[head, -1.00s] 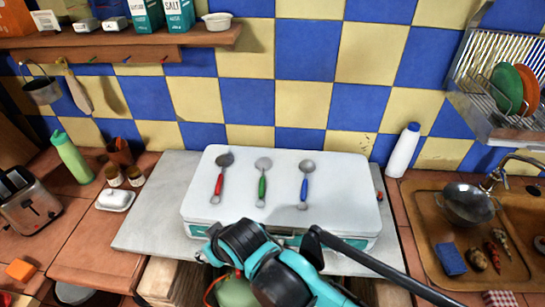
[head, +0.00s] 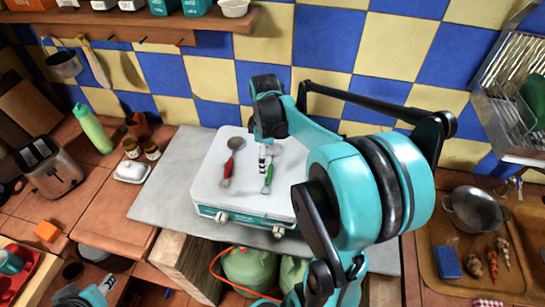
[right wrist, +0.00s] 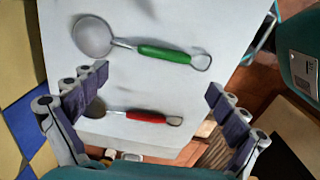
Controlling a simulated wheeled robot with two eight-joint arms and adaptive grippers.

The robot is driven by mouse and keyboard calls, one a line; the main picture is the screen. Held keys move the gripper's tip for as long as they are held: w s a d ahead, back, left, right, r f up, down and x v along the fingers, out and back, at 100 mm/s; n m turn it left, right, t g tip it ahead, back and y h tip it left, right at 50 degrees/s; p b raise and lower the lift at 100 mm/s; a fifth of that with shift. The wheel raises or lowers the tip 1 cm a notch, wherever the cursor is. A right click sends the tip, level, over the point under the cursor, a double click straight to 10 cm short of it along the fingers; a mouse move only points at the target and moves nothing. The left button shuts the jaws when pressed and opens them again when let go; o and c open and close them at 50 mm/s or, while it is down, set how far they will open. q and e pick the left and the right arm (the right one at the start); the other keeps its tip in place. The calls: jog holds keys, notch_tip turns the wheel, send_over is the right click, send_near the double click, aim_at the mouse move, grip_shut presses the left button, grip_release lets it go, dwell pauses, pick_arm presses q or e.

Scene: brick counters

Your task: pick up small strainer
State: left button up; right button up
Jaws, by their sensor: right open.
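Two long utensils with round grey heads lie on a white case: a green-handled one (head: 268,179) and a red-handled one (head: 228,168). I cannot tell which is the small strainer. In the right wrist view the green-handled one (right wrist: 165,54) lies beyond my fingertips, with a broad pale grey head. The red-handled one (right wrist: 146,116) shows between the fingers, its darker head partly covered by the left finger. My right gripper (right wrist: 157,82) is open and empty above the case.
The white case (head: 205,180) stands on a grey counter slab (head: 160,195). A toaster (head: 48,165), green bottle (head: 93,128) and white soap dish (head: 132,171) are on the left. A sink with a metal pan (head: 475,210) is on the right. A tiled wall stands behind.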

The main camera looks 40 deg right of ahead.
aim_at(271, 166)
jog(key=f, duration=0.1)
jog(key=f+b, duration=0.1)
jog(key=f, duration=0.3)
jog(key=shift+s+f+b, duration=0.1)
jog(key=shift+s+b, duration=0.25)
jog(key=shift+f, duration=0.5)
jog(key=shift+a, duration=0.1)
jog(key=c, duration=1.2)
